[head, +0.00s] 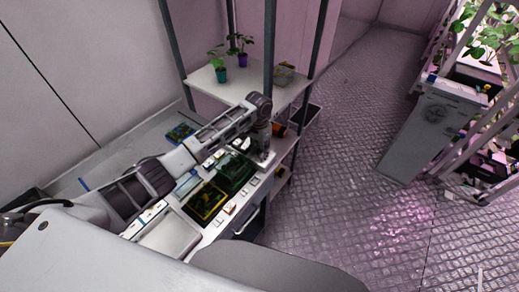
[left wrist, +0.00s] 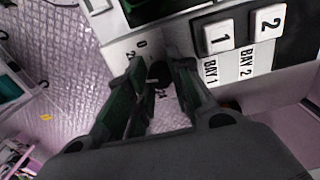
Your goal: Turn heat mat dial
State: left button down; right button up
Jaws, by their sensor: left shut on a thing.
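The heat mat dial (left wrist: 159,72) is a small dark knob on a pale panel in the left wrist view, with printed numbers such as 0 around it. My left gripper (left wrist: 158,66) has its two dark fingers on either side of the knob and is shut on it. In the head view the left gripper (head: 263,158) points down at the far end of the bench, and its wrist hides the dial. My right gripper is not in view.
White switches 1 (left wrist: 219,37) and 2 (left wrist: 267,23), labelled BAY 1 and BAY 2, sit right beside the dial. A green tray (head: 233,174) and a yellow-edged tray (head: 205,203) lie on the bench. Potted seedlings (head: 220,74) stand on a shelf behind.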

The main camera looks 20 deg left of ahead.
pick_arm(q)
jog(key=n, duration=1.1)
jog(key=shift+r, duration=0.1)
dwell(0.5)
jog(key=c, duration=1.2)
grip_release()
jog(key=shift+c, duration=0.2)
notch_tip(320, 180, up, 12)
